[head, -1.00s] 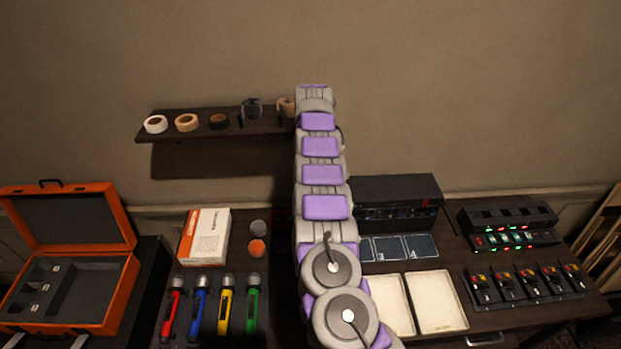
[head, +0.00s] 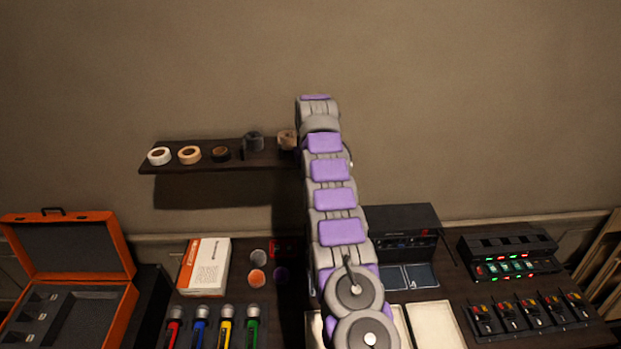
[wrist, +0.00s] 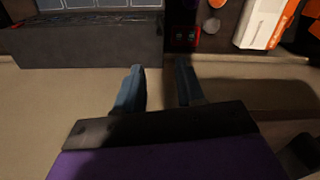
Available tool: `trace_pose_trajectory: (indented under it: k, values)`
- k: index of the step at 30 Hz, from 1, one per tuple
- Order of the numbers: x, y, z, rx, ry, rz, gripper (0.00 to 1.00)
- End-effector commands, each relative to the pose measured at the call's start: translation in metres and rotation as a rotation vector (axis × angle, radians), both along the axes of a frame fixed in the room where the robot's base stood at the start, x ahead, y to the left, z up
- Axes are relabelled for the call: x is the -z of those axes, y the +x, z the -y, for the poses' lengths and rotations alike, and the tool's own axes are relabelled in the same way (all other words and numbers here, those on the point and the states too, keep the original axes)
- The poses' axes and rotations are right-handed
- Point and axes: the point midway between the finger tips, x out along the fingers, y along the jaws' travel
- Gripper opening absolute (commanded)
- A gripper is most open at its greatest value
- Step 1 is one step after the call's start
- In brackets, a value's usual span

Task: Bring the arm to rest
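My gripper (wrist: 160,88) shows in the wrist view with its two blue-grey fingers apart and nothing between them. Bare wall shows beyond the fingertips, and the desk appears along the top of that view. In the head view my grey and purple arm stretches up the middle of the picture toward the wall, over the desk. The gripper itself is hidden there behind the arm.
A shelf (head: 190,163) with tape rolls is on the wall left of my arm. An open orange case (head: 130,250), a white-orange box (head: 205,266) and several coloured microphones (head: 227,325) stand left. A black rack unit (head: 405,215), pale trays (head: 436,325) and lit packs (head: 510,268) are right.

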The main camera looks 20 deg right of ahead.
Motion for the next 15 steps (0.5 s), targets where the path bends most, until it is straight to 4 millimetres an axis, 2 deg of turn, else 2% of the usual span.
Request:
trace_pose_trajectory:
  k: [10, 15]
  values:
    - [-0.001, -0.001, -0.001, 0.0, 0.0, 0.0, 0.38]
    - [-0.007, -0.009, -0.01, -0.007, 0.008, -0.004, 0.38]
